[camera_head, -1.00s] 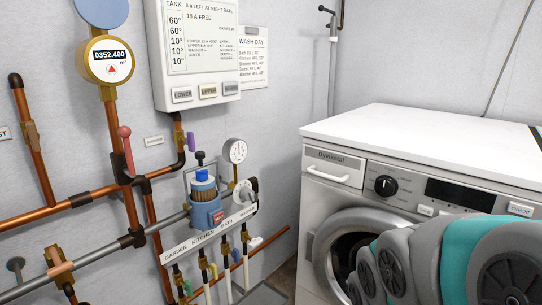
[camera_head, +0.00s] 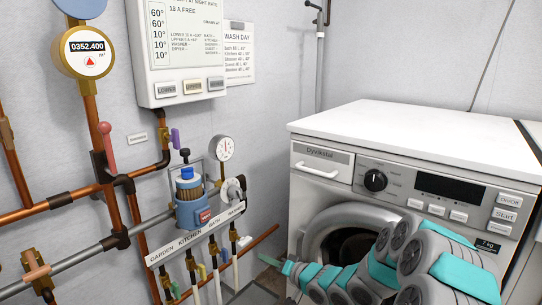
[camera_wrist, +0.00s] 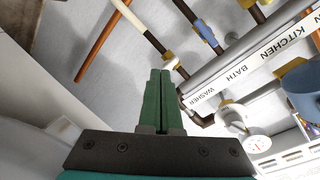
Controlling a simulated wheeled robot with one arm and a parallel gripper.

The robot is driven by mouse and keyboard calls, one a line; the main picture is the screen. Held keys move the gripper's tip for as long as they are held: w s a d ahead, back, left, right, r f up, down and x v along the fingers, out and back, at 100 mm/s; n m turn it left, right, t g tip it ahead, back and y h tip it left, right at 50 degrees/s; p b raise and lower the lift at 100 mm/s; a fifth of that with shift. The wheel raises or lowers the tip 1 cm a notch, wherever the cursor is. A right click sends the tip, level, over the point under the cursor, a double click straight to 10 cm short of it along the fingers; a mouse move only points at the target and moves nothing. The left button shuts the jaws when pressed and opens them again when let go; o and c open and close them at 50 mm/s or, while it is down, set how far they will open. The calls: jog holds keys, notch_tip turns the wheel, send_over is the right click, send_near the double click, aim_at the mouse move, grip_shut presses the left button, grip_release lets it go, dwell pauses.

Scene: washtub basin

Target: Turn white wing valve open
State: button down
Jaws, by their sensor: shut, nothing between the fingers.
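The white wing valve (camera_head: 244,241) is small and sits on the rightmost pipe under the labelled manifold strip, below WASHER. In the wrist view the white wing (camera_wrist: 173,64) shows just beyond my fingertips, slightly to their right, beside a brass fitting. My gripper (camera_head: 264,258) has green fingers pressed together, with nothing between them. In the head view its tips are right of and a little below the valve. The same fingers (camera_wrist: 160,73) point up the wrist view. I cannot tell whether they touch the wing.
A blue wing valve (camera_wrist: 204,32) is on the neighbouring pipe. The manifold strip (camera_head: 197,236) runs above the valves. A copper pipe (camera_wrist: 98,46) slants close by. The washing machine (camera_head: 330,180) stands to the right, with my arm in front of it. A pressure gauge (camera_head: 222,148) is above.

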jog(key=w+a+y, duration=0.3)
jog(key=a, duration=0.4)
jog(key=shift+a+m+p, duration=0.3)
jog(key=shift+m, duration=0.1)
jog(key=shift+w+d+p, duration=0.25)
jog(key=shift+w+p, duration=0.05)
jog(key=shift+p, duration=0.1)
dwell(0.9)
jog(key=shift+w+d+f+p, duration=0.15)
jog(key=shift+f+p, duration=0.3)
jog(key=shift+p, duration=0.15)
jog(key=shift+w+d+f+p, duration=0.1)
jog(key=shift+f+p, duration=0.35)
jog(key=shift+p, duration=0.1)
jog(key=shift+w+d+f+p, duration=0.25)
jog(key=shift+w+f+p, duration=0.15)
jog(key=shift+p, duration=0.15)
dwell(0.3)
jog(key=v, duration=0.6)
jog(key=shift+s+a+f+p, duration=0.25)
jog(key=shift+s+f+p, duration=0.1)
jog(key=shift+f+p, duration=0.05)
